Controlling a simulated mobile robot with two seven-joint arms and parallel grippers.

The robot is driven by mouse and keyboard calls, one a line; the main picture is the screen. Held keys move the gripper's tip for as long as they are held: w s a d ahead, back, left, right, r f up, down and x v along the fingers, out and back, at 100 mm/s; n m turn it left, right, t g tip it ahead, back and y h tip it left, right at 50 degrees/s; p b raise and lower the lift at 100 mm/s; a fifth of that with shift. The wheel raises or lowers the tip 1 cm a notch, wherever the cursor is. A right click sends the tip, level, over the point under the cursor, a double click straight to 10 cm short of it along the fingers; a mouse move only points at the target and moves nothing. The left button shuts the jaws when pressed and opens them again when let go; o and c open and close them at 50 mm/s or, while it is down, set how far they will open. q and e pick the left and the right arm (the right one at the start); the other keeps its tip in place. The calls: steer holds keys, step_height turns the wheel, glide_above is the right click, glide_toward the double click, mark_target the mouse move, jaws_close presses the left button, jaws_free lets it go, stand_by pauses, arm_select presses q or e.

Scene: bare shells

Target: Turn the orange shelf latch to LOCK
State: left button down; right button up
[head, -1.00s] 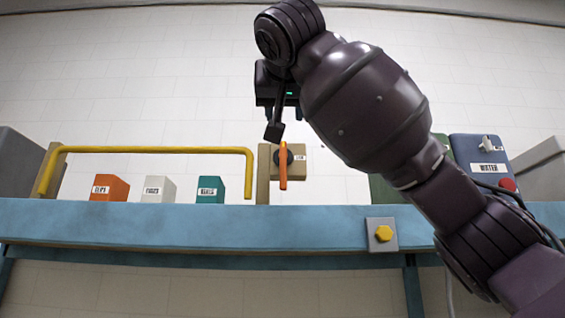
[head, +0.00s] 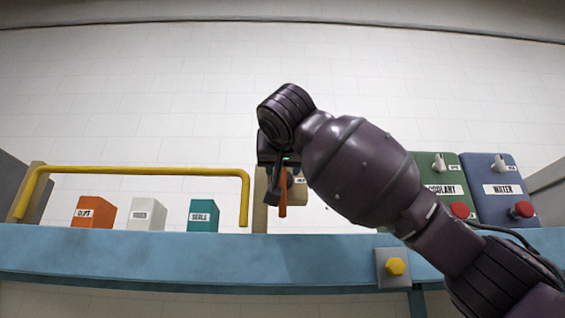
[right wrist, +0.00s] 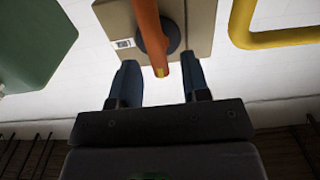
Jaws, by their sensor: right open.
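The orange latch handle (head: 283,196) hangs down, close to upright, on a beige plate above the blue shelf. In the right wrist view the orange handle (right wrist: 150,30) crosses a dark round hub (right wrist: 173,38) on the beige plate (right wrist: 200,15). A small label (right wrist: 124,43) on the plate is too small to read. My right gripper (right wrist: 161,82) is open, and the handle's end shows between its two blue fingertips; I cannot tell whether they touch. In the head view my right gripper (head: 273,185) covers the hub and part of the plate. My left gripper is out of view.
A yellow rail (head: 140,170) stands left of the latch, before orange (head: 93,213), white (head: 148,215) and teal (head: 203,215) bins. Green (head: 440,180) and blue (head: 500,205) boxes stand right. A yellow knob (head: 396,267) sits on the shelf front (head: 200,255).

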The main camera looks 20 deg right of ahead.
steer(key=shift+x, duration=1.05)
steer(key=shift+s, duration=0.1)
jaws_close()
